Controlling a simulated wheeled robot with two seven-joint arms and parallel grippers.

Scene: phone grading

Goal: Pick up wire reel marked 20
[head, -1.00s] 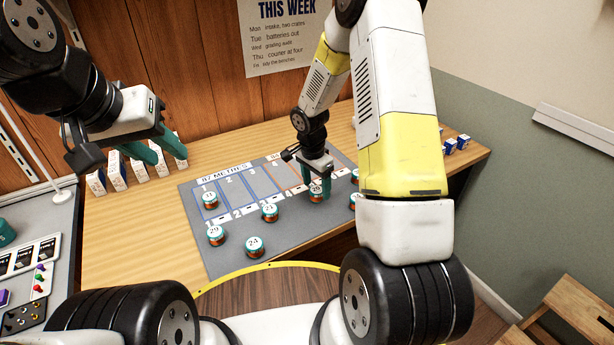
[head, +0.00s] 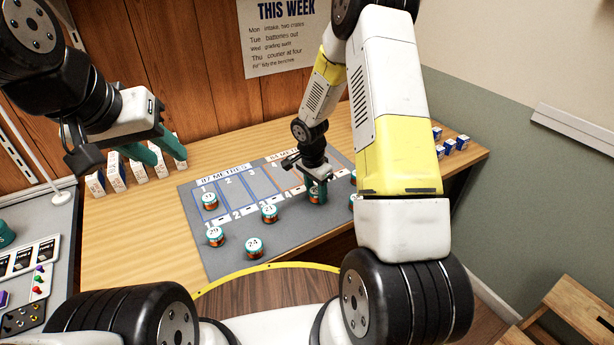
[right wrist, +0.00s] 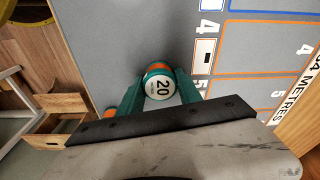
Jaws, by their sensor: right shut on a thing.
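The wire reel marked 20 (right wrist: 161,86) has a white top and a teal and orange side. In the right wrist view it sits between the two teal fingers of my right gripper (right wrist: 164,97), which is shut on it. In the head view my right gripper (head: 318,184) is low over the grey mat (head: 292,232), and the reel (head: 317,196) is partly hidden by the fingers. I cannot tell whether the reel touches the mat. My left gripper (head: 160,155) is open and empty, above the table at the left near the small boxes.
Other reels stand on the mat: 24 (head: 254,247), 29 (head: 215,236), 21 (head: 269,213) and one in a marked slot (head: 209,200). Another is partly hidden behind my right arm. White boxes (head: 115,172) line the back left; blue ones (head: 449,147) stand at the right.

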